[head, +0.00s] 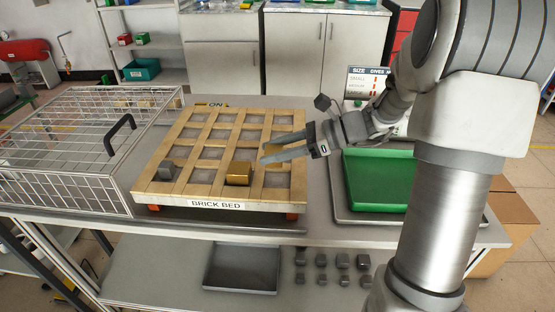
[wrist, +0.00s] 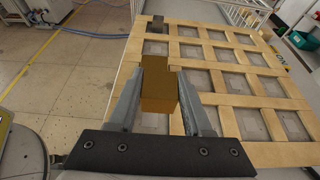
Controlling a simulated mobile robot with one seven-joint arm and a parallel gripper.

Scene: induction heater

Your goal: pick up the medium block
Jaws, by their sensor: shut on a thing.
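A gold-brown block (head: 238,173) shows at the front edge of the slatted brick bed (head: 215,205). In the wrist view the gold-brown block (wrist: 158,88) sits between the two fingers of my gripper (wrist: 160,80), which is shut on it. In the head view my gripper (head: 264,155) reaches in from the right, with its fingertips at the block's upper right. I cannot tell whether the block touches the bed. A smaller dark grey block (head: 166,169) rests at the bed's front left corner; the wrist view shows it too (wrist: 157,25).
A wire cage (head: 75,150) with a black handle stands left of the bed. A green tray (head: 380,180) lies to the right, with a size sign (head: 366,82) behind it. Several small grey blocks (head: 342,261) and a dark tray (head: 241,268) are on the lower shelf.

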